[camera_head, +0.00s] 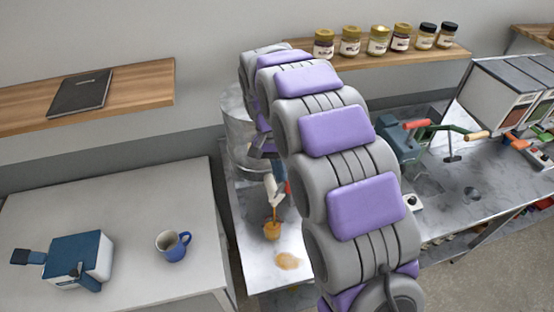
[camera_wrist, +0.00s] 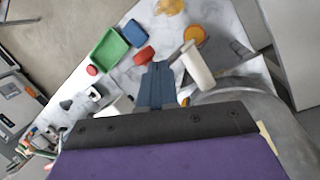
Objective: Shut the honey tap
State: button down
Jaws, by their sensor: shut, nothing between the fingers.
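The honey tank (camera_head: 238,135) is a metal drum left of my arm, and its curved rim (camera_wrist: 262,92) shows in the wrist view. A pale tap part (camera_head: 271,188) shows low on its front. A thin amber stream runs below it to an amber jar (camera_head: 272,231), which is seen from above in the wrist view (camera_wrist: 194,35). A white bar (camera_wrist: 198,68), which looks like the tap's lever, stands just right of my gripper (camera_wrist: 157,68). My gripper's blue-grey fingers are shut and empty; I cannot tell whether they touch the bar.
A honey puddle (camera_head: 288,260) lies on the bench before the jar. A green tray (camera_wrist: 109,50), a blue block (camera_wrist: 135,33) and a red block (camera_wrist: 144,55) lie left of the fingers. A table with a blue mug (camera_head: 174,246) is at left.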

jog(key=shift+s+f, duration=0.1)
jog(key=shift+f, duration=0.35)
